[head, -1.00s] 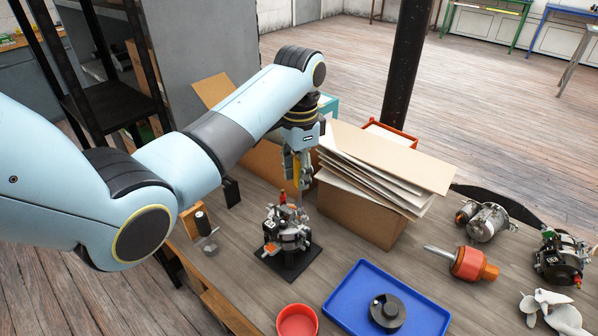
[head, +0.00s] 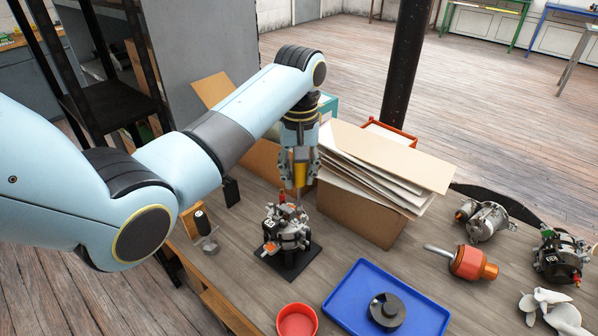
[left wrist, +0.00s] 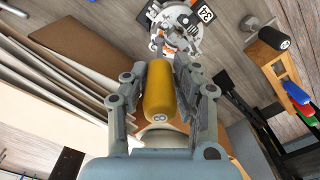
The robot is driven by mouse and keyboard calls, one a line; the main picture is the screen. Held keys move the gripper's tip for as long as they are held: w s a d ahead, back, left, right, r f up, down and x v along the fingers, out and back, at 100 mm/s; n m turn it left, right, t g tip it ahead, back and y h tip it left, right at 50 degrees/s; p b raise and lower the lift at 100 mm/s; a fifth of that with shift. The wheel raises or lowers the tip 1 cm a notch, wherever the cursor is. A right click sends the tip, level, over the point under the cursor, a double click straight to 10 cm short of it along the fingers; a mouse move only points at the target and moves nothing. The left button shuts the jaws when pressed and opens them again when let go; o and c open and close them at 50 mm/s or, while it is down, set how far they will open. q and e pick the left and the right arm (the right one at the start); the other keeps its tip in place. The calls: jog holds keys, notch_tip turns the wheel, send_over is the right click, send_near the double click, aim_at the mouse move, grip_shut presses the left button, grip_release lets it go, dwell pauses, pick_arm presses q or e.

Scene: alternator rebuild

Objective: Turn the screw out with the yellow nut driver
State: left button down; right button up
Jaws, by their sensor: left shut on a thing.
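My left gripper (head: 299,184) is shut on the yellow nut driver (head: 299,175), which hangs upright with its shaft pointing down. The left wrist view shows the driver's yellow handle (left wrist: 160,92) between the two fingers (left wrist: 160,85). The alternator (head: 287,229) stands on a black mat (head: 290,268) below the driver. It also shows at the top of the left wrist view (left wrist: 178,28). The driver's tip is close to the alternator's top, but I cannot tell whether it touches. The screw is too small or hidden to make out. My right gripper is not in view.
A box of cardboard sheets (head: 350,213) stands close behind the alternator, to the right. A blue tray (head: 426,318) holds a dark ring part (head: 386,310). A red bowl (head: 297,322) is in front. A rotor (head: 470,263) and other alternator parts lie at right.

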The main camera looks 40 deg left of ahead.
pick_arm(q)
jog(key=n, duration=0.5)
jog(key=shift+n, duration=0.4)
jog(key=n, duration=0.5)
jog(key=shift+w, duration=0.1)
jog(key=shift+n, duration=1.1)
jog(key=shift+d+r, duration=0.1)
jog(key=shift+n, duration=1.1)
jog(key=n, duration=0.5)
jog(key=shift+w, duration=0.1)
jog(key=shift+r, duration=0.1)
